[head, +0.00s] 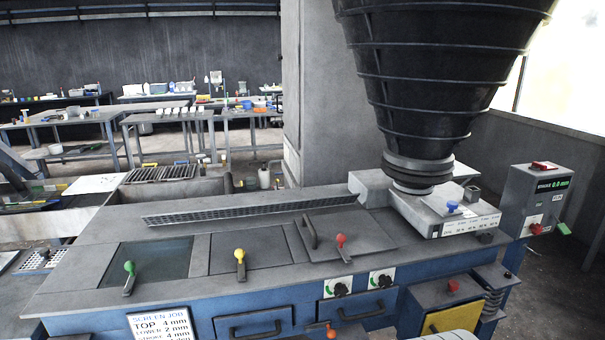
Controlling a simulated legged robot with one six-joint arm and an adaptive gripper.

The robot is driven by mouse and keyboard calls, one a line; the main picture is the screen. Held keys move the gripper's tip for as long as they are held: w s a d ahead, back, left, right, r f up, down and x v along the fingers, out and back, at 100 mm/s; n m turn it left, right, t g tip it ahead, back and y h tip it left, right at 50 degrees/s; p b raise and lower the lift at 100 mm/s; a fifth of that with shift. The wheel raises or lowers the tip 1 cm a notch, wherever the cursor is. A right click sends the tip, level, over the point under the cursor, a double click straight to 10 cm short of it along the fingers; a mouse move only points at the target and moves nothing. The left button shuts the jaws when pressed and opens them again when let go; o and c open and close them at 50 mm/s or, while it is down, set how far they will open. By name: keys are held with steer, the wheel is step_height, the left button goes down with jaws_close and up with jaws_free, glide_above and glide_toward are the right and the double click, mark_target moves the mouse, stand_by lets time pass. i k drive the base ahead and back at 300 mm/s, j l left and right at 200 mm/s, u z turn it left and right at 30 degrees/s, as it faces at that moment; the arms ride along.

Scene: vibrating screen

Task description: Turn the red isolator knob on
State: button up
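A grey control box (532,200) stands at the right end of the vibrating screen, with a lit green display (553,185) on its upper front. A small red knob (536,229) sits low on the box's front, and a red piece (541,165) lies on its top. A green-tipped handle (564,228) sticks out at the lower right of the box. The red knob is too small to tell which way it is turned. Another red knob (453,285) sits on a grey housing at the lower right of the machine.
A large black ribbed hopper (440,80) hangs over the machine's right end. Levers with green (129,267), yellow (239,254) and red (340,240) knobs stand on the deck. A coil spring (494,290) stands below the box. Open floor (550,290) shows at right.

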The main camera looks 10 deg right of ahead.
mark_target(536, 229)
steer(key=z, duration=1.55)
